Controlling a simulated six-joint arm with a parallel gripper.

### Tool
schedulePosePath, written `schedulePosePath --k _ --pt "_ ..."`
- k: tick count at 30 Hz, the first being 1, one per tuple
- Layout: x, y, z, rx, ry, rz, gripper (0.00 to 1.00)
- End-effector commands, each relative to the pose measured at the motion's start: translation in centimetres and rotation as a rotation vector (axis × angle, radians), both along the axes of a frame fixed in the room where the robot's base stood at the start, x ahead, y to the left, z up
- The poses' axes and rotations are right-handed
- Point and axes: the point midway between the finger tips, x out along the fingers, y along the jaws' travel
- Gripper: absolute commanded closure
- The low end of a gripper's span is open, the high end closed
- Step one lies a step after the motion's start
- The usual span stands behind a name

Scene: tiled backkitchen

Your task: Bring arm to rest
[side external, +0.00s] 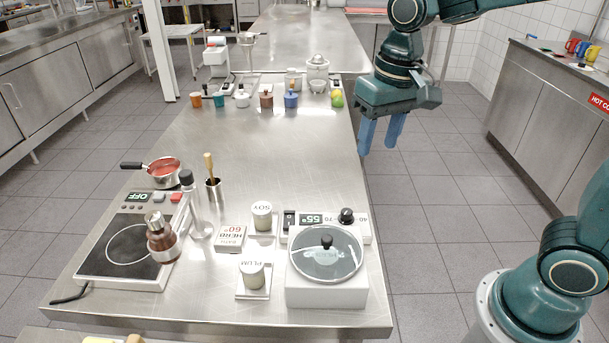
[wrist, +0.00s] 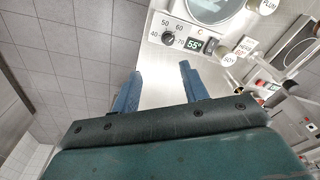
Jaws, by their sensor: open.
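My gripper (side external: 381,136) hangs past the right edge of the steel table, its blue fingers pointing down, apart and empty. In the wrist view its two fingers (wrist: 158,88) stand apart with nothing between them, over the table's edge and the tiled floor. My arm is bent over the aisle at the upper right of the side view. Nothing touches the fingers in either view.
The steel table (side external: 270,140) holds a white water bath (side external: 327,290) with a 55° display, an induction hob (side external: 125,250), a red-filled saucepan (side external: 163,172), and labelled jars. Several small pots and a juicer (side external: 318,70) stand farther back. The table's middle is clear.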

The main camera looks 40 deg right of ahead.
Motion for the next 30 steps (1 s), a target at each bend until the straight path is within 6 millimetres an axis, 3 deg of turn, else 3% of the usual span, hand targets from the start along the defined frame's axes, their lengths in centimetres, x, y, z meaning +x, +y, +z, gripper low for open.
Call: schedulePosePath --k 13,24,30 --pt "-7.3 -2.5 2.5 -0.019 -0.195 0.12 0.56" --pt "-12.6 -3.7 2.2 -0.067 -0.339 0.212 0.56" --pt "-13.9 -4.0 1.8 -0.086 -0.38 0.238 0.56"
